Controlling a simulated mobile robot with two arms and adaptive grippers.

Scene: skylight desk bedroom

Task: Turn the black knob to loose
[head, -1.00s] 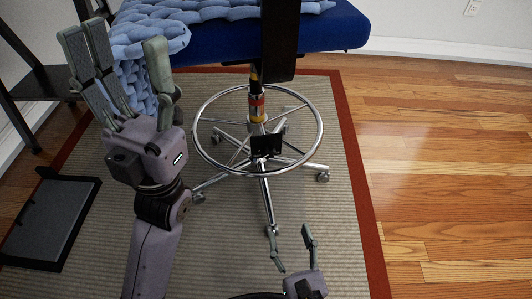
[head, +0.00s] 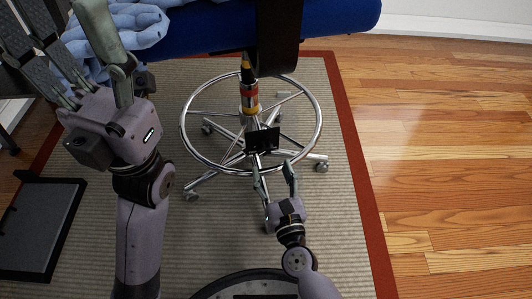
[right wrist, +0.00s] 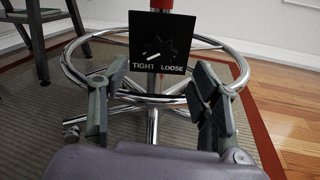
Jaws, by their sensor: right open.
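The black knob (right wrist: 162,49) sits on a square black plate (right wrist: 146,22) marked TIGHT at left and LOOSE at right. Its white pointer slants toward the lower left, on the TIGHT side. In the head view the plate (head: 262,141) is on the stool's column inside the ring; the knob is too small to make out. My right gripper (head: 273,170) is open and empty, just below and in front of the plate. In the right wrist view its fingers (right wrist: 150,85) stand apart, left and right of the plate, not touching the knob. My left gripper (head: 62,22) is open at the upper left.
A chrome foot ring (head: 184,126) and wheeled legs (head: 203,181) surround the column. A blue seat (head: 215,30) with a knitted blue blanket (head: 140,22) overhangs above. A dark tray-like object (head: 33,230) lies at left on the rug (head: 215,262). The wooden floor (head: 445,160) at right is clear.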

